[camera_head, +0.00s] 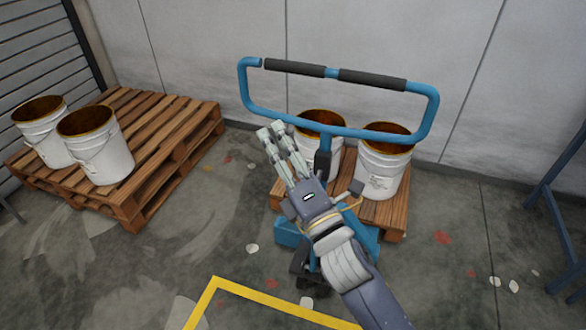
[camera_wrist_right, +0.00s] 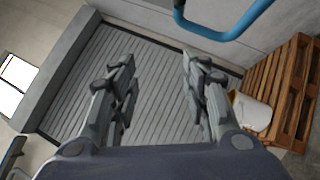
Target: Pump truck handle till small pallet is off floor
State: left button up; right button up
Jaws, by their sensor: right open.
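The blue truck handle (camera_head: 247,95) is a wide upright loop with black grips (camera_head: 372,79) on its top bar. Its black stem runs down to the blue truck (camera_head: 287,233), partly hidden by my arm. The small wooden pallet (camera_head: 391,217) sits low over the truck and carries two white buckets (camera_head: 376,178). Whether it touches the floor is hidden. My right gripper (camera_head: 272,132) is open and empty, near the handle's lower left bar; contact cannot be told. In the right wrist view, the open fingers (camera_wrist_right: 160,65) have nothing between them, and the handle's blue bar (camera_wrist_right: 228,32) passes above.
A larger wooden pallet (camera_head: 177,130) with two white buckets (camera_head: 97,150) stands at the left. A grey wall (camera_head: 210,45) is close behind. A blue frame (camera_head: 556,200) stands at the right edge. Floor between the pallets is clear; a yellow line (camera_head: 270,302) marks the front.

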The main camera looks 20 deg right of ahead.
jog(key=v, duration=0.6)
jog(key=shift+s, duration=0.2)
jog(key=shift+f, duration=0.15)
